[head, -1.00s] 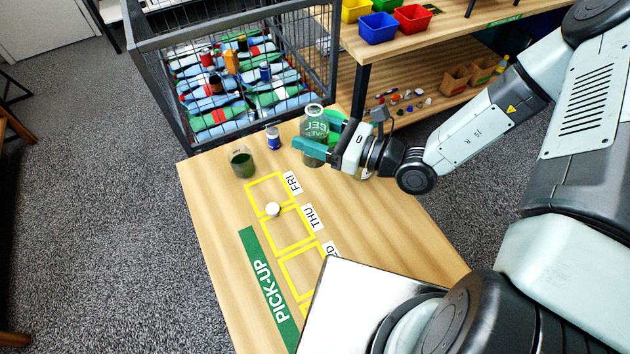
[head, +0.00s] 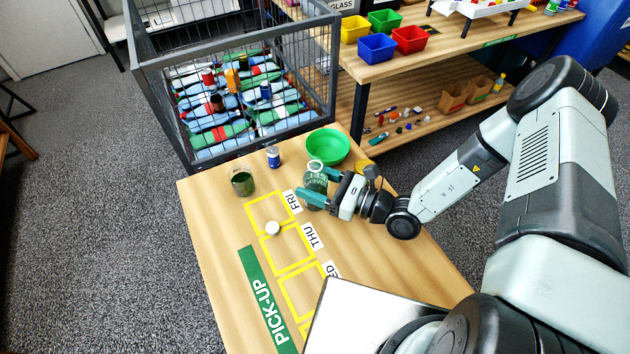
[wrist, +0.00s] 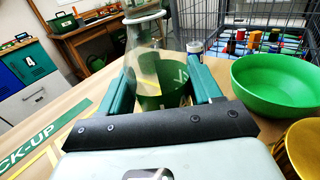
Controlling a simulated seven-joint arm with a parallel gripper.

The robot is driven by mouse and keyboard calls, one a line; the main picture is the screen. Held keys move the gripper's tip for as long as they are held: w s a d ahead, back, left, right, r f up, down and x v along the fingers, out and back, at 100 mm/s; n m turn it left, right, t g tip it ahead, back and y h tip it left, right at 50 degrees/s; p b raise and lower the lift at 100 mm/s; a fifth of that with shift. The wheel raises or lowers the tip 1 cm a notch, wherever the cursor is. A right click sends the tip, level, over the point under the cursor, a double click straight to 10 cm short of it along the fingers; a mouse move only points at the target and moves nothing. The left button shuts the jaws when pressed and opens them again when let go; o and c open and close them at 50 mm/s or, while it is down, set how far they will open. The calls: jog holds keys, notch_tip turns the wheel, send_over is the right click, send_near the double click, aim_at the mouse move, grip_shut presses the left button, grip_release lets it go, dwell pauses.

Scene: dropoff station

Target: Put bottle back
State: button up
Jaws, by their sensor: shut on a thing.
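A clear bottle (head: 314,181) with a green label is between the two teal fingers of my gripper (head: 318,186), upright, near the FRI square. It also shows in the wrist view (wrist: 145,55), its lower part between the fingers. My gripper is shut on it. I cannot tell whether its base touches the table. A yellow-outlined row of squares (head: 266,208) runs along the table, with FRI, THU and further labels partly hidden by my arm.
A green bowl (head: 328,146) stands just behind the bottle, with a yellow object (head: 364,165) beside it. A white cap (head: 272,228) lies near THU. A wire crate (head: 165,120) stands behind the table.

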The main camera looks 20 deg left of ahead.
jog(key=shift+f, duration=0.15)
jog(key=o, duration=1.2)
jog(key=shift+r, duration=0.25)
jog(key=d, duration=0.5)
jog(key=s+d, duration=0.1)
jog(key=d, duration=0.1)
jog(key=shift+d, duration=0.25)
